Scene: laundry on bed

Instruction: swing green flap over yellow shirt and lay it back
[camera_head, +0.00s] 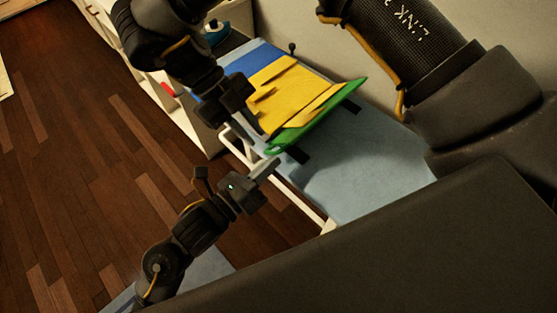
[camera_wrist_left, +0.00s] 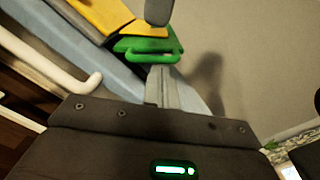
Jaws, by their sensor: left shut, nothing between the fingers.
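The green flap (camera_head: 315,121) shows as a narrow band along the near right side of the folding board in the head view, with yellow cloth against it. It looks tilted; its exact angle is unclear. Its handle loop also shows in the left wrist view (camera_wrist_left: 150,55). The yellow shirt (camera_head: 283,88) lies folded on the board and shows in the wrist view (camera_wrist_left: 100,14). My left gripper (camera_head: 269,168) is shut and empty, just below the flap's near corner, seemingly apart from it. My right gripper (camera_head: 247,117) is over the shirt's near left edge; its fingers are largely hidden.
A blue panel (camera_head: 257,57) lies at the board's far end. The board rests on a pale blue bed or bench top (camera_head: 365,170) with a white rail (camera_head: 300,207) along its near side. A wall stands behind. Bare bed surface lies right of the flap.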

